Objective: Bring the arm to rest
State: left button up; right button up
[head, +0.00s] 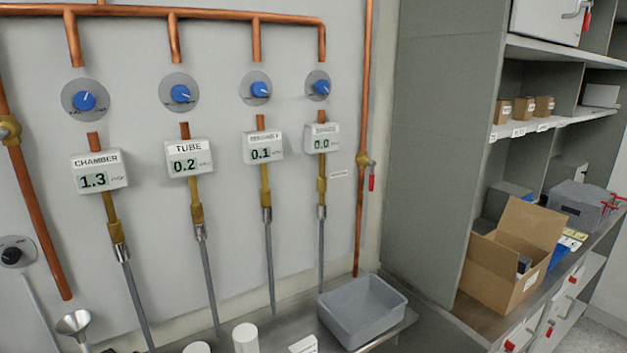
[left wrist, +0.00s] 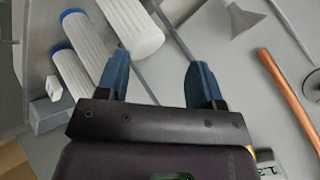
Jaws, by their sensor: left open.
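My left gripper (left wrist: 158,80) shows in the left wrist view, its two blue fingers spread apart with nothing held between them. A white ribbed cylinder (left wrist: 132,25) lies just beyond the left-hand fingertip in that view; I cannot tell whether they touch. Neither of my arms shows in the head view, and my right gripper is in neither view.
White ribbed cylinders with blue ends (left wrist: 92,40) and a funnel (left wrist: 238,18) are near the left gripper. The head view shows a wall with copper pipes (head: 180,14), blue knobs and gauges, a grey bin (head: 362,310) on the bench, and shelves with an open cardboard box (head: 495,270).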

pick_arm(q)
jog(key=s+d+f+n+g+h, duration=0.1)
jog(key=s+f+n+g+h, duration=0.15)
jog(key=s+f, duration=0.55)
jog(key=s+d+f+n+g+h, duration=0.1)
jog(key=s+d+f+n+h, duration=0.15)
jog(key=s, duration=0.85)
jog(key=w+f+t, duration=0.7)
jog(key=f+t, duration=0.1)
jog(key=f, duration=0.3)
jog(key=shift+w+a+m, duration=0.25)
jog(key=shift+a+m, duration=0.15)
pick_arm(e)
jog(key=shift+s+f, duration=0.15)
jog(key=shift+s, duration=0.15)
pick_arm(q)
jog(key=shift+f, duration=0.1)
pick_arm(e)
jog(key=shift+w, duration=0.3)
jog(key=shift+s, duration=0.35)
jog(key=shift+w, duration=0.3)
